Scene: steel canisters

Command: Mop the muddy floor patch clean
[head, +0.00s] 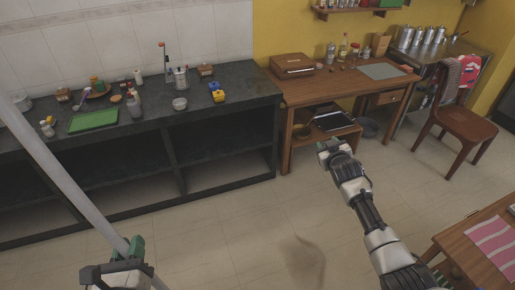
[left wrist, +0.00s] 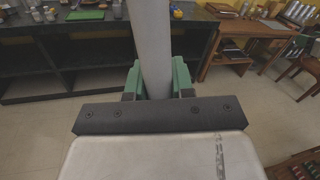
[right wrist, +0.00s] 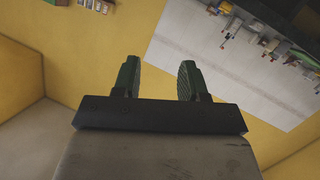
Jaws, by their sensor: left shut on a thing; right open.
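A brownish muddy patch (head: 303,260) lies on the tiled floor at the bottom middle of the head view. My left gripper (head: 128,250) is shut on the mop's pale grey handle (head: 65,180), which leans across the left side of the head view. In the left wrist view the handle (left wrist: 150,40) stands between the green fingers (left wrist: 157,82). The mop's head is out of view. My right gripper (head: 331,148) is raised in front of the wooden desk. In the right wrist view its fingers (right wrist: 157,80) are apart with nothing between them.
A dark counter (head: 235,85) with a green board (head: 94,120) and small items runs along the left wall. A wooden desk (head: 305,92), a brown chair (head: 460,128) and a low wooden table (head: 455,240) stand at the right. The middle floor (head: 225,215) is clear.

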